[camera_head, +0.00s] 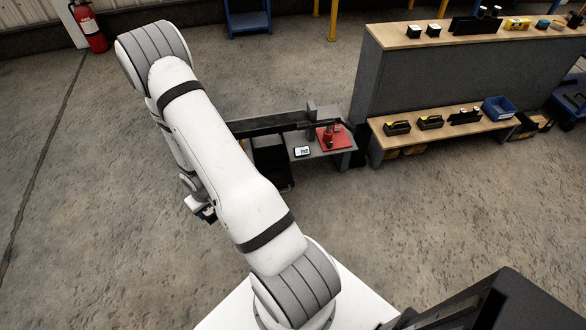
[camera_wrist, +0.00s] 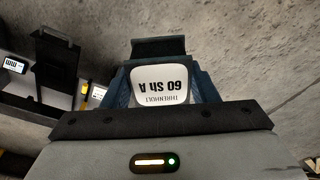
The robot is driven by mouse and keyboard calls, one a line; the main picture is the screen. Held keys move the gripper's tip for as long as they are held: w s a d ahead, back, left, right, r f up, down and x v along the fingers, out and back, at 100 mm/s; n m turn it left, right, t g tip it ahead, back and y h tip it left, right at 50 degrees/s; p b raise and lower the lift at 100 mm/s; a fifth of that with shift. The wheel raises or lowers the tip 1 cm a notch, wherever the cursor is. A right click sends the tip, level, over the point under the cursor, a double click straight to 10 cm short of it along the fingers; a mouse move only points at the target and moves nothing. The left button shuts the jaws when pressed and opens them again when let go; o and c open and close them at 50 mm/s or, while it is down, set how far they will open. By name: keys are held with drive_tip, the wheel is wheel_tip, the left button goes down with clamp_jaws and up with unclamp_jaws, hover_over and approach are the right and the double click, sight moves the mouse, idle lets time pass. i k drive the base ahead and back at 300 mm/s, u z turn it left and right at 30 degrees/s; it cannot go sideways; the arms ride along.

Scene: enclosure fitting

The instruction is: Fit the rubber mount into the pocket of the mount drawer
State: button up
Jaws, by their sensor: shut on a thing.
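My gripper (camera_wrist: 162,80) shows in the wrist view with its blue-grey fingers on both sides of a piece with a white rounded face (camera_wrist: 162,87). The face is printed "THRENHOLT 60 Sh A" and reads upside down; I take the piece for the rubber mount. A black block shows just beyond it; I cannot tell if it belongs to the mount. In the head view my gripper (camera_head: 207,213) is small and partly hidden behind my arm, left of the grey bench and over the floor. No pocket of the mount drawer can be made out in either view.
A grey bench (camera_head: 338,145) holds a red plate (camera_head: 344,139) and a white device (camera_head: 302,151); dark boxes sit at its left. A shelf unit (camera_head: 405,75) with black parts and a blue bin (camera_head: 500,108) stands right. Open concrete floor lies left of the bench.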

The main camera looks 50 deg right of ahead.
sight(273, 164)
drive_tip(key=u, duration=0.4)
drive_tip(key=i, duration=0.15)
drive_tip(key=z, duration=1.6)
drive_tip(key=k, duration=0.25)
drive_tip(key=z, duration=0.4)
drive_tip(key=i, duration=1.3)
drive_tip(key=u, duration=0.5)
